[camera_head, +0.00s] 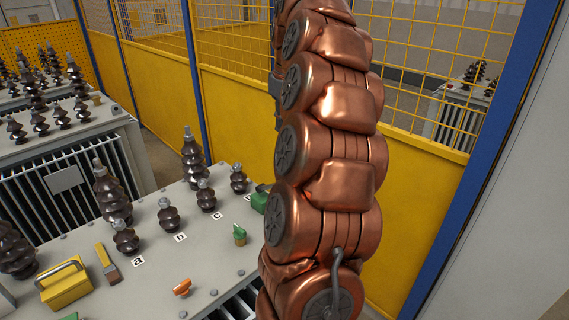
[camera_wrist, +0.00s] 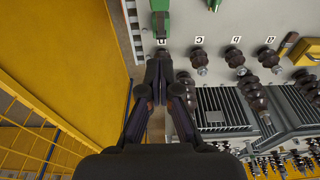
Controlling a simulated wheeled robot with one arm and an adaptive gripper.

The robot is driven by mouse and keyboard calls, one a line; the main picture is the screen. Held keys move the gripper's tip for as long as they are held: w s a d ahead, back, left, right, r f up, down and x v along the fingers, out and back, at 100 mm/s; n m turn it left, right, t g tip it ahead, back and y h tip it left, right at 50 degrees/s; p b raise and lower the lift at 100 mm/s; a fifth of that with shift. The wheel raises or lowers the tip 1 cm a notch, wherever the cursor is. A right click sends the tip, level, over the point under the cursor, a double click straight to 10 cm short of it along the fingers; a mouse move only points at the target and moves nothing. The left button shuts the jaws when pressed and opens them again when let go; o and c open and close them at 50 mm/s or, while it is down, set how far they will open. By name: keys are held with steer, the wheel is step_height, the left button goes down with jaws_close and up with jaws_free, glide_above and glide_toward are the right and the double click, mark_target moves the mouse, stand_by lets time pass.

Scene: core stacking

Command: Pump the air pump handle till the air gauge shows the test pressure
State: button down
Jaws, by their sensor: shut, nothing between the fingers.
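A green device (camera_head: 259,198) stands on the grey transformer lid (camera_head: 150,215), partly hidden behind my arm. It also shows at the top of the wrist view (camera_wrist: 160,5), with a dark part at its lower end; I cannot tell whether it is the air pump, and no handle is clear. No air gauge or reading can be made out. My gripper (camera_wrist: 161,56) is shut and empty, its fingertips together just below the green device in the wrist view. I cannot tell its height above the lid. In the head view the fingers are not discernible.
Several dark ribbed insulators (camera_head: 112,195) rise from the lid beside letter labels. A yellow toolbox (camera_head: 65,284), a brush (camera_head: 107,264), an orange part (camera_head: 182,287) and a small green part (camera_head: 239,234) lie nearer. A yellow fence (camera_head: 235,105) runs behind the lid.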

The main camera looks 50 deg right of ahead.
steer(key=shift+f, duration=0.1)
steer(key=f+p, duration=0.1)
steer(key=f, duration=0.2)
steer(key=f+p, duration=0.1)
steer(key=f, duration=0.3)
steer(key=w+f+p, duration=0.1)
steer(key=f, duration=0.2)
steer(key=shift+f, duration=0.2)
steer(key=shift+s+f+p, duration=0.65)
steer(key=shift+s+f, duration=0.15)
steer(key=shift+f, duration=0.3)
steer(key=shift+s+f, duration=0.1)
steer(key=shift+f, duration=0.05)
steer(key=shift+a, duration=0.1)
